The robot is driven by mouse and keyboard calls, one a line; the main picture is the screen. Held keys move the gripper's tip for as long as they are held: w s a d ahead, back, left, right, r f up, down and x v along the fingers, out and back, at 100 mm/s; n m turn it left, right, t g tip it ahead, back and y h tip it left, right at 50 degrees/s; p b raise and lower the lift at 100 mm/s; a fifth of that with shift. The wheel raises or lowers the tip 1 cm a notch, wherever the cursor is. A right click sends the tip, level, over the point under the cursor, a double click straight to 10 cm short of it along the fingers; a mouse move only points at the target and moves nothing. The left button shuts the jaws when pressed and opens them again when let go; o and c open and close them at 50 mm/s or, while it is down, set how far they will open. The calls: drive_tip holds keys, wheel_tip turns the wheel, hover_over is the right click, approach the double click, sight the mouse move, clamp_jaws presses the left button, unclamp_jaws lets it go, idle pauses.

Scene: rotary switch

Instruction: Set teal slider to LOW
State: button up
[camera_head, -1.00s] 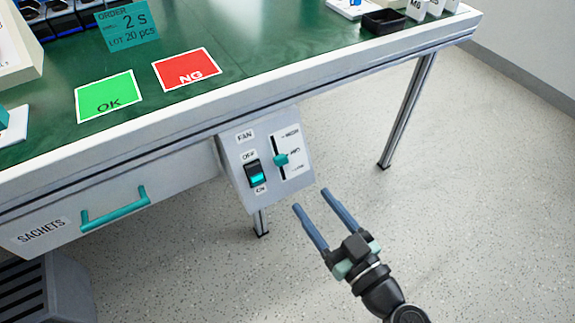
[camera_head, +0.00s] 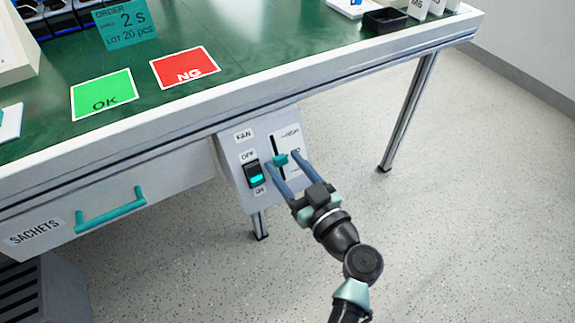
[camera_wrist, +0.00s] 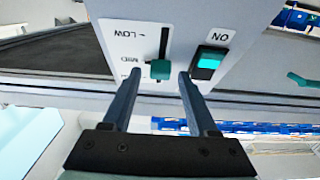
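The teal slider (camera_head: 280,160) is a small knob on a dark vertical slot in the grey fan panel (camera_head: 236,148) under the table edge. In the upside-down wrist view the teal slider (camera_wrist: 161,70) sits level with the MID mark, and the LOW label (camera_wrist: 130,34) is further along the slot. In the head view LOW is at the slot's lower end, partly hidden by a finger. My gripper (camera_head: 282,160) is open, its fingertips on either side of the knob. The wrist view shows my gripper (camera_wrist: 159,74) with gaps beside the knob; contact is not visible.
A black rocker switch with a lit teal part (camera_head: 254,174) is just left of my fingers. A drawer labelled SACHETS with a teal handle (camera_head: 111,209) is further left. The green tabletop (camera_head: 250,62) overhangs above. The floor to the right is clear.

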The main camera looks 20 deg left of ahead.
clamp_jaws()
idle(1.2)
